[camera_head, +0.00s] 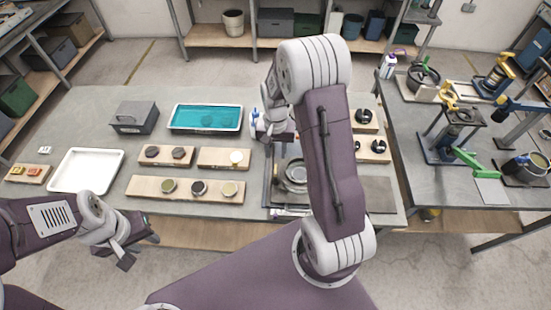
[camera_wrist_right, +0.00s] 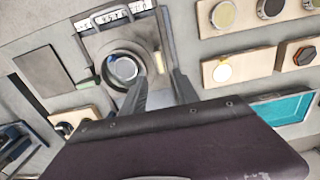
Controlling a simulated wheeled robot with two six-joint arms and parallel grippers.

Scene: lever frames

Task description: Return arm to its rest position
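My right arm (camera_head: 330,150) is raised and reaches forward over the middle right of the table, with its wrist (camera_head: 272,125) bent down. In the wrist view the two dark fingers of my right gripper (camera_wrist_right: 160,80) stand apart with nothing seen between them. They are over or beside a grey frame device (camera_wrist_right: 92,45) with a round metal cup (camera_wrist_right: 124,68). My arm covers part of this device in the head view. My left gripper (camera_head: 137,250) is low at the front left, clear of the table's front edge; its fingers look spread and empty.
A white tray (camera_head: 65,188), a grey box (camera_head: 134,131), a teal tray (camera_head: 238,115) and wooden boards with round pieces (camera_head: 215,198) stand on the table. A second bench at right holds clamps and a green-handled lever tool (camera_head: 477,164).

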